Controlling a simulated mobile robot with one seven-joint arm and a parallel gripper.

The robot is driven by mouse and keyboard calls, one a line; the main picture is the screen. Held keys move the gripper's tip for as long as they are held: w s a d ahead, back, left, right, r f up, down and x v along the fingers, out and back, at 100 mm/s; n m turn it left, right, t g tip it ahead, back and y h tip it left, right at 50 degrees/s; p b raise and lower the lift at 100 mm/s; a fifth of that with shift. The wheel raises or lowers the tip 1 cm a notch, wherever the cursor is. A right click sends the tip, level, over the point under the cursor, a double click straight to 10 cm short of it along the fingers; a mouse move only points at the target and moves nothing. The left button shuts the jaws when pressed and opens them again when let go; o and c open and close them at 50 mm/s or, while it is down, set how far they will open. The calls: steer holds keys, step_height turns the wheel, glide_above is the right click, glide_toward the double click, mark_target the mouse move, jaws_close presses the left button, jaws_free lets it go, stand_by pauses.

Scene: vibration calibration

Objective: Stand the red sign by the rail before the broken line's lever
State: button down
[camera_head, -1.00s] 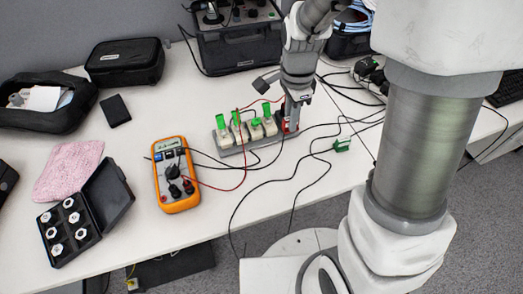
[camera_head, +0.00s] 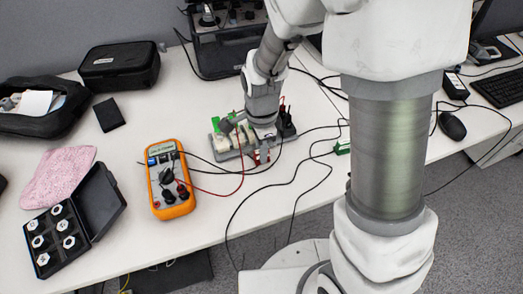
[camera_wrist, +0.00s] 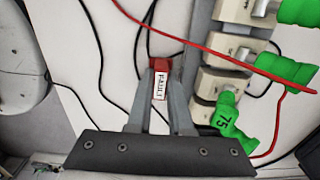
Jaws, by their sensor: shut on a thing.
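My gripper (camera_wrist: 160,98) is shut on the red sign (camera_wrist: 160,65), whose white label reads FAULT. In the head view the red sign (camera_head: 257,158) shows below my gripper (camera_head: 260,150), at the near side of the grey rail (camera_head: 229,155). In the wrist view the rail (camera_wrist: 203,35) runs just right of the sign, with several cream blocks on it. Green pieces (camera_wrist: 230,117) sit at the blocks; one bears a mark like 75. I cannot tell whether the sign touches the table, nor which lever belongs to the broken line.
A red wire (camera_wrist: 200,45) crosses over the rail. Black cables (camera_head: 290,182) lie on the table in front. A green clip (camera_head: 342,148) lies at the right.

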steer(key=shift+f, duration=0.1)
steer(key=shift+f, duration=0.1)
steer(key=c, duration=1.1)
jaws_free()
step_height(320, 180, up, 12)
steer(key=p, duration=0.4)
steer(key=s+d+r+n+t, duration=0.5)
steer(key=s+d+r+n, duration=0.5)
steer(key=s+r+n, duration=0.2)
step_height(320, 180, up, 3)
steer(key=n, duration=0.2)
steer(key=shift+s+d+n+t, duration=0.2)
steer(key=shift+d+n+t, duration=0.1)
steer(key=shift+n, duration=0.1)
steer(key=shift+r, duration=0.1)
